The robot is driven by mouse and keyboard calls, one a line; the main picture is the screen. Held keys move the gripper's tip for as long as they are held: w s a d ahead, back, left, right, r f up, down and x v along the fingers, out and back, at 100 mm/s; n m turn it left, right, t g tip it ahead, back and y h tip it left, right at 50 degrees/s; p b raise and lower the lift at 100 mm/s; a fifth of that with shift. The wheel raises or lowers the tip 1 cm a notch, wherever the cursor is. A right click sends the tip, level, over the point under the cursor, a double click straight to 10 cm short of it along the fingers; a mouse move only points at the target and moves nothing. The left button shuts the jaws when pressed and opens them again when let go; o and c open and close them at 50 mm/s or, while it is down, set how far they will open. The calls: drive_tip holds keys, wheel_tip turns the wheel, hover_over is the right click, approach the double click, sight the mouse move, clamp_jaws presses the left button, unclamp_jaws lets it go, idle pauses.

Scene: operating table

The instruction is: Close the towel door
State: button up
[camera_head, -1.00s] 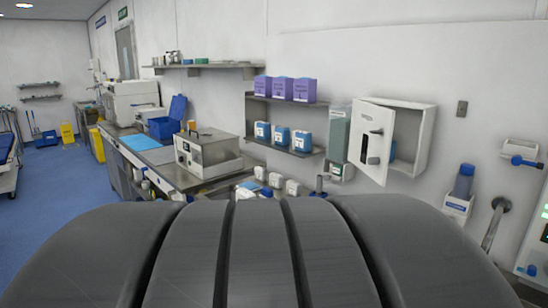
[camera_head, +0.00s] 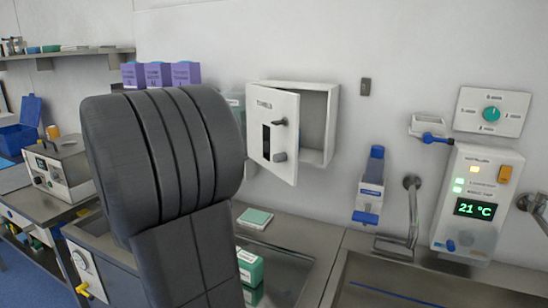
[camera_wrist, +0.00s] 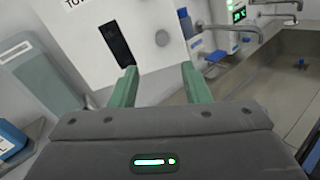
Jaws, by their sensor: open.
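The towel cabinet (camera_head: 318,128) is a white box on the wall, and its towel door (camera_head: 285,163) stands open, swung out to the left on its left side. The door has a dark slot, a handle and a round grey knob. In the wrist view the door's white face (camera_wrist: 88,52) fills the top centre, with the slot and knob beyond the fingers. My gripper (camera_wrist: 160,86) is open and empty, with its two green fingers pointing at the lower part of the door. I cannot tell if they touch it. In the head view my arm hides the gripper.
A grey dispenser (camera_wrist: 33,75) is left of the door. A blue-capped bottle holder (camera_head: 369,190), a tap (camera_head: 410,215) and a temperature panel (camera_head: 477,205) are to the right. Below are a steel counter and sink (camera_head: 400,293). A green-white box (camera_head: 250,267) stands on the counter.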

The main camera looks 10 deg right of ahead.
sight(275, 158)
drive_tip(key=p+x, duration=0.1)
drive_tip(key=x, duration=1.2)
drive_tip(key=shift+d+p, duration=0.15)
drive_tip(key=shift+p, duration=0.25)
drive_tip(key=shift+c, duration=0.2)
clamp_jaws()
